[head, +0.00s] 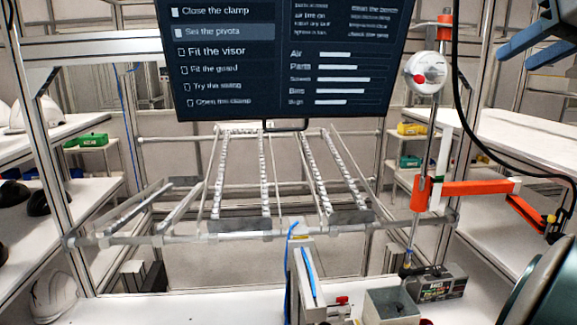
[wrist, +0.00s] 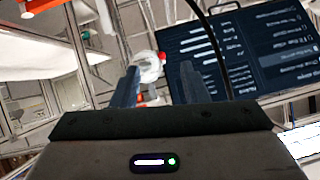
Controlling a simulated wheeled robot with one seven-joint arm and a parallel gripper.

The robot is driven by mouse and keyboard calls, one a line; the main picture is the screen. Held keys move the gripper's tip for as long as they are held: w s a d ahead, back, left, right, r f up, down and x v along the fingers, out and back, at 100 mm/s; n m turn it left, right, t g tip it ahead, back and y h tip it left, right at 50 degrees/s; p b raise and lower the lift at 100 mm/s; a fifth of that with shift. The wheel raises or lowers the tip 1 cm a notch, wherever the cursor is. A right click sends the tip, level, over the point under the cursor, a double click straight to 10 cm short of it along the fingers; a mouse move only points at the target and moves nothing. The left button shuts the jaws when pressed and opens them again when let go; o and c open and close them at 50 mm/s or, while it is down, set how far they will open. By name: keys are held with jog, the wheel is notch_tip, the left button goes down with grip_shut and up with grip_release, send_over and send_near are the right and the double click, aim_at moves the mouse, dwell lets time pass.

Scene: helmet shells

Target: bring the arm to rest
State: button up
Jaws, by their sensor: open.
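My gripper (wrist: 160,85) shows in the wrist view with its two dark fingers apart and nothing between them. It is raised, and the screen and a white round gauge (wrist: 147,66) lie beyond the fingers. In the head view, blue-grey fingers (head: 527,45) reach in at the upper right, well above the bench. Part of my arm (head: 545,285) shows at the lower right edge. The gripper touches nothing that I can see.
A dark screen (head: 290,60) hangs at the top centre. A post with a gauge (head: 425,72) and an orange arm (head: 465,188) stands right of centre. A grey box (head: 390,305) and a small clamp stand (head: 303,270) are on the white bench (head: 200,308). A roller rack (head: 262,180) lies behind.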

jog(key=w+a+f+m+g+b, duration=0.15)
jog(key=a+f, duration=0.45)
jog(key=f, duration=0.7)
jog(key=w+a+f+g+b, duration=0.1)
jog(key=w+a+f+g, duration=0.2)
jog(key=a+f, duration=0.7)
jog(key=s+a+f+n+g, duration=0.1)
jog(key=s+a+f, duration=0.1)
jog(key=f, duration=0.7)
jog(key=s+a+f+g+b, duration=0.1)
jog(key=s+a+f, duration=0.1)
jog(key=s+f, duration=0.3)
jog(key=s+a+f+n+g+h+b, duration=0.1)
jog(key=s+a+f+g, duration=0.1)
jog(key=f, duration=1.2)
jog(key=shift+s+a+n, duration=0.35)
jog(key=shift+s, duration=0.55)
jog(key=shift+f, duration=0.1)
